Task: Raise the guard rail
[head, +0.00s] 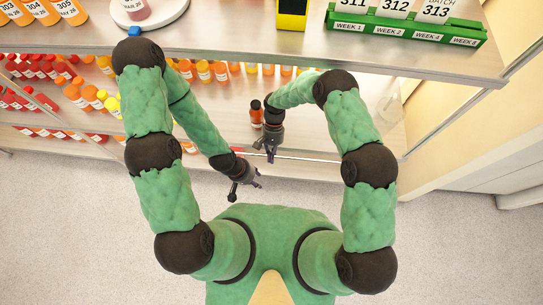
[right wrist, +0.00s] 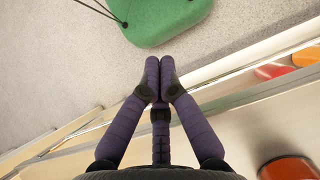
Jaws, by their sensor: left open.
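The guard rail (head: 315,158) shows in the head view as a thin pale bar along the front edge of the lower shelf. My right gripper (head: 271,156) is at this front edge, pointing toward the floor. In the right wrist view its purple-grey fingers (right wrist: 160,66) are together at the tips, over the diagonal metal edge; I see nothing clearly held between them. My left gripper (head: 259,182) is open and empty, in front of the shelf edge and below my right gripper in the picture. My arms hide parts of the shelf front.
An orange bottle (head: 256,112) stands on the lower shelf beside my right gripper. Several red, orange and yellow bottles fill the shelves at left. The upper shelf (head: 240,50) holds a green week rack (head: 400,30) at right. The speckled floor (head: 80,220) is clear.

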